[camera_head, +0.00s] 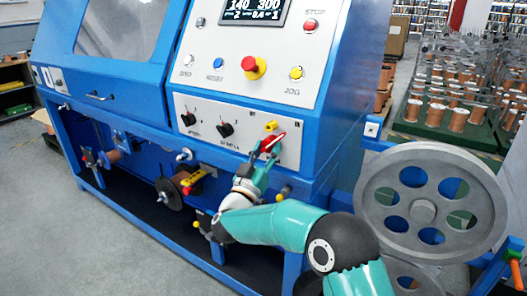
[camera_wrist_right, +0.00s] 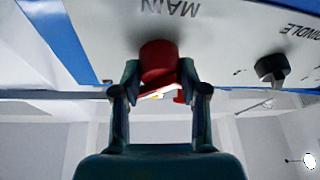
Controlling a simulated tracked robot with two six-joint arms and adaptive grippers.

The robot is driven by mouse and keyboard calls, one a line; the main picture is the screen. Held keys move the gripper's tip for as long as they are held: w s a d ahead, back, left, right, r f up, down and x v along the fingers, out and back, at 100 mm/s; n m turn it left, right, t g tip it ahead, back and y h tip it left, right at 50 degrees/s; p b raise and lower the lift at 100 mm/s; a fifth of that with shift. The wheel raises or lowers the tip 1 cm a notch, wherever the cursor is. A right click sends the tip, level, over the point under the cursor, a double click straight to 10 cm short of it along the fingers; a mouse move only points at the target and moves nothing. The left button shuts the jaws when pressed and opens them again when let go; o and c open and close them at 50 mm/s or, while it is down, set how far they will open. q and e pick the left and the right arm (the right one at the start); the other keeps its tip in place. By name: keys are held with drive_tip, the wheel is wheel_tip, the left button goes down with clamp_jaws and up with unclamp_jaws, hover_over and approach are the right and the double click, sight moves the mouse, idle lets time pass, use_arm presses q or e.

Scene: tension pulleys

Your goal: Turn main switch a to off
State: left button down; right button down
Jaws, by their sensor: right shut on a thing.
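The main switch has a red handle (camera_head: 271,143) on the lower white panel of the blue machine in the head view. In the right wrist view its red knob (camera_wrist_right: 158,62) sits on the panel by the letters "MAIN", seen upside down. My right gripper (camera_head: 264,158) is at the switch, and in the right wrist view its two fingers (camera_wrist_right: 159,82) are closed on either side of the red knob. The handle lies tilted in the head view. The switch's off and on marks are too small to read. My left gripper is out of view.
Two black knobs (camera_head: 226,129) sit on the same panel, left of the switch. Above are a red mushroom button (camera_head: 251,66) and several small buttons. A large grey pulley (camera_head: 432,201) stands at the right, close to my right arm.

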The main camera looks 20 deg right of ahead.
drive_tip(key=shift+r+n+t+y+p, duration=0.25)
drive_tip(key=shift+n+y+p, duration=0.35)
drive_tip(key=shift+n, duration=0.45)
drive_tip(key=shift+r+n+t+y+p, duration=0.2)
drive_tip(key=shift+n+y+p, duration=0.4)
drive_tip(key=shift+n, duration=0.45)
drive_tip(key=shift+d+n+y+p, duration=0.1)
drive_tip(key=shift+n+y+p, duration=0.8)
drive_tip(key=shift+n+p, duration=1.35)
drive_tip(key=shift+s+n+b, duration=0.1)
drive_tip(key=shift+n+b, duration=0.3)
drive_tip(key=shift+n, duration=0.05)
drive_tip(key=c, duration=0.9)
unclamp_jaws()
drive_tip(key=shift+o, duration=1.4)
drive_tip(key=shift+f, duration=0.1)
drive_tip(key=shift+f, duration=0.15)
